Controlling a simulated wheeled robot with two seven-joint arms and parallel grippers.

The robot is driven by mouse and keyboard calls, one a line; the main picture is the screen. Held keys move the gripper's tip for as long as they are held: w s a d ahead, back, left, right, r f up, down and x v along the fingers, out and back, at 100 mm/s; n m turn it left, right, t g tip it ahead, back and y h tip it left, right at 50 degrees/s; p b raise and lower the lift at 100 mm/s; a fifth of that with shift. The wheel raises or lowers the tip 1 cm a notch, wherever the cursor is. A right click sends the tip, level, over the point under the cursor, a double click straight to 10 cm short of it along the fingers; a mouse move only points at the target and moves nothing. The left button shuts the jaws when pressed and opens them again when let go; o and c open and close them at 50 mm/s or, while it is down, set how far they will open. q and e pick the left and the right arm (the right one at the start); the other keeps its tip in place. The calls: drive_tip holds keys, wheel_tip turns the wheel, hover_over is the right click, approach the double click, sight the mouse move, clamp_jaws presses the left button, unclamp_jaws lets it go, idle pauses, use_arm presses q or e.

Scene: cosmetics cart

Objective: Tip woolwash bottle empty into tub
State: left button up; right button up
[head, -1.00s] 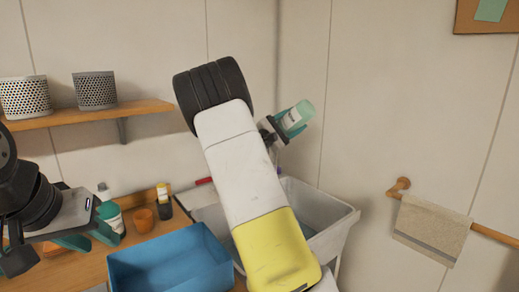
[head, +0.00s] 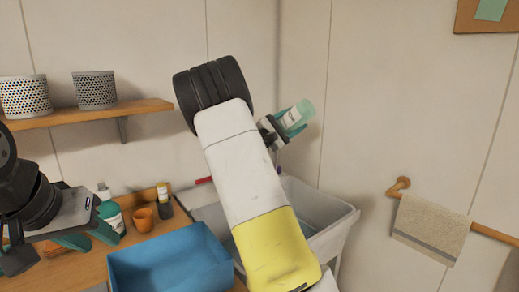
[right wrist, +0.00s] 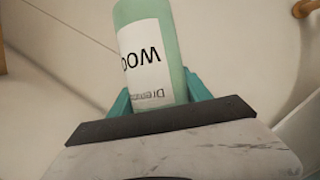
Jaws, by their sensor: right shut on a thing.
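The woolwash bottle (head: 301,114), pale green with a white label, is held tilted above the tub (head: 335,227), its broad end up and to the right. Its lower end is hidden behind my gripper and arm. My right gripper (head: 285,125) is shut on it. In the right wrist view the bottle (right wrist: 150,55) stands between the teal fingers, its label lettering upside down. The white tub stands in the corner, partly covered by my right arm. My left gripper (head: 88,239) is open and empty over the wooden counter at the left.
A blue bin (head: 170,265) stands in front of the counter items: an orange cup (head: 142,220), a yellow-capped dark bottle (head: 164,205) and a green-and-white bottle (head: 114,217). A shelf (head: 100,115) holds two perforated pots. A towel (head: 430,228) hangs on a rail at right.

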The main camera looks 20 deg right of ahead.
idle(0.8)
drive_tip(key=m, duration=0.1)
drive_tip(key=s+f+m+g, duration=0.1)
drive_tip(key=m, duration=0.1)
drive_tip(key=d+m+g, duration=0.1)
drive_tip(key=shift+s+f+m+y, duration=0.2)
drive_tip(key=shift+f+m+y, duration=0.1)
wheel_tip(320, 180, down, 11)
drive_tip(key=s+d+m+t+y+b, duration=0.1)
drive_tip(key=m+y, duration=0.7)
drive_tip(key=m, duration=1)
drive_tip(key=shift+s+d+m+t+b, duration=0.4)
drive_tip(key=shift+s+d+b, duration=0.15)
drive_tip(key=shift+s+b, duration=0.3)
